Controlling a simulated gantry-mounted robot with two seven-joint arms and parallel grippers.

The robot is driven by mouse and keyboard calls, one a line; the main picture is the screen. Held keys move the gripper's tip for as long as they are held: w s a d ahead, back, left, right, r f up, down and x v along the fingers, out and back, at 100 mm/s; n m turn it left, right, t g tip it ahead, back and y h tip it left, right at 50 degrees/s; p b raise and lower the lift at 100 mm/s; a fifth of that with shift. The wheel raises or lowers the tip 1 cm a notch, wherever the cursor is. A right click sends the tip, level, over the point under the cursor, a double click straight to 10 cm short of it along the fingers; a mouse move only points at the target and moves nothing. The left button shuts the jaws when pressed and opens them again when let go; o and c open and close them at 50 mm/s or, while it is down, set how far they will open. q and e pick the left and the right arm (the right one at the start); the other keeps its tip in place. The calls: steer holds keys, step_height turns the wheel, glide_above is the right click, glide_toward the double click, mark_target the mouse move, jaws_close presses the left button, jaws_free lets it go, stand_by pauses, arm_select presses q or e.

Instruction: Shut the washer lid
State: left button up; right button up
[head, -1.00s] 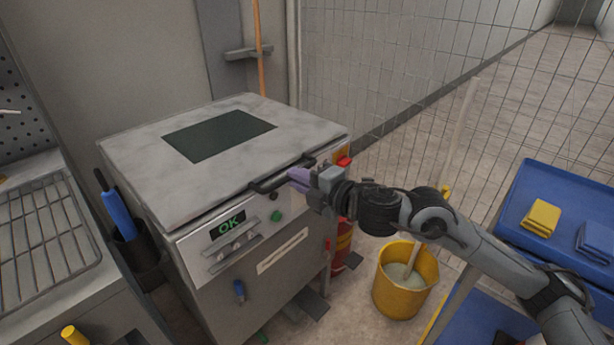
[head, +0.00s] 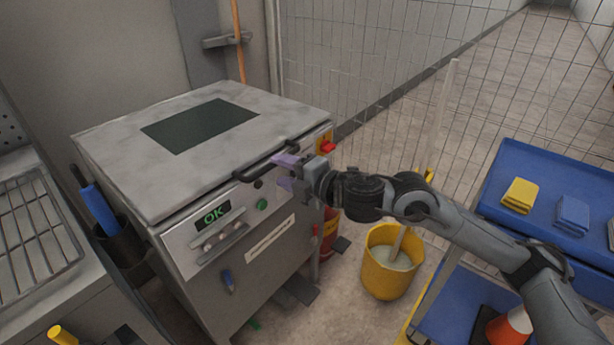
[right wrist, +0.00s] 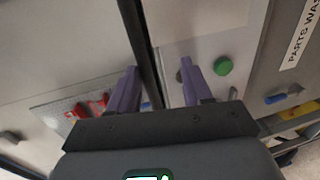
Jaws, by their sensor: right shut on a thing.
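The washer lid (head: 120,175) is a grey slab with a dark panel. It lies flat on top of the washer (head: 195,260), looking shut. A black bar handle (head: 250,172) runs along its front edge; it also shows in the right wrist view (right wrist: 141,40). In the right wrist view the purple fingers stand on either side of the bar, which lies close to the left finger with a visible gap on the right. My left gripper is out of view.
The washer front has a green "OK" display (head: 215,214), a green button (head: 262,205) and a red knob (head: 328,147). A yellow bucket (head: 388,278) stands on the floor to the right, beside a blue cart (head: 486,190). A rack (head: 40,240) is at the left.

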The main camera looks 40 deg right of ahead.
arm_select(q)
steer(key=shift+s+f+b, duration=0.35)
arm_select(e)
steer(key=v, duration=1)
steer(key=shift+s, duration=0.25)
steer(key=shift+d, duration=0.1)
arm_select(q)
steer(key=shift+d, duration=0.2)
arm_select(e)
steer(key=shift+r, duration=0.1)
